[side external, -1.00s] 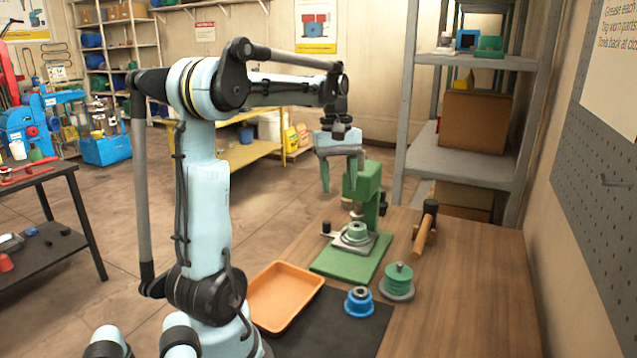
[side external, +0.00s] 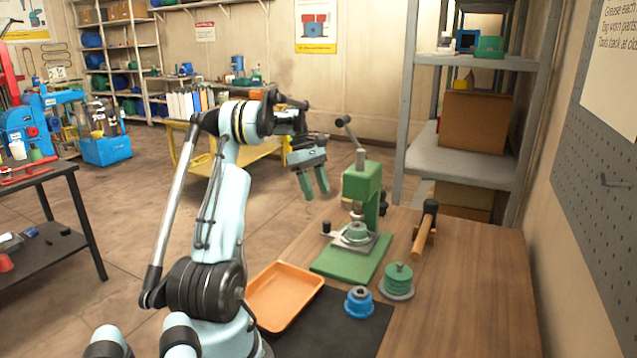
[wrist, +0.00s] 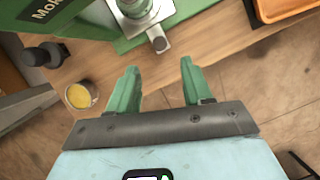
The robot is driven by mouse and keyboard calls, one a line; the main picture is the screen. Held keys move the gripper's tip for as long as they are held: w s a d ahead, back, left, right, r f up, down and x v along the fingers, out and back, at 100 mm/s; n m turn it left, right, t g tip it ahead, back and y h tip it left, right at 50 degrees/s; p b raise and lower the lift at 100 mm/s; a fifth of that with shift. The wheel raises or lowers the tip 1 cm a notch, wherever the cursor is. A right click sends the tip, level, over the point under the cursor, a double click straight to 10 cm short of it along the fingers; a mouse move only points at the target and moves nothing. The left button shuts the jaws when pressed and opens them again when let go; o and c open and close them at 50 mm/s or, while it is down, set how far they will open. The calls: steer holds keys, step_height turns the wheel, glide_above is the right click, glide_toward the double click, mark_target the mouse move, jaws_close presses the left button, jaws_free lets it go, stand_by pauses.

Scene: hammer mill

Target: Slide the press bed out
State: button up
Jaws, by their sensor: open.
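The green press (side external: 362,190) stands upright on the wooden table, its lever raised at the top. Its grey press bed (side external: 358,242) sits low over the green base (side external: 336,265) and carries a round green and metal piece (side external: 357,232). A small black knob (side external: 326,227) stands at the bed's left end. My gripper (side external: 316,195) is open and empty, in the air left of the press head, with its green fingers pointing down. In the wrist view my open fingers (wrist: 155,88) are apart, with the bed's metal corner (wrist: 150,20) beyond them at the top.
A wooden-handled mallet (side external: 424,232) lies right. The right tabletop is clear.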

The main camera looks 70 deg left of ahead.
mark_target(326, 221)
steer(key=x, duration=0.9)
steer(key=shift+w+d+f, duration=0.1)
steer(key=shift+f, duration=0.15)
steer(key=shift+c, duration=0.5)
jaws_close()
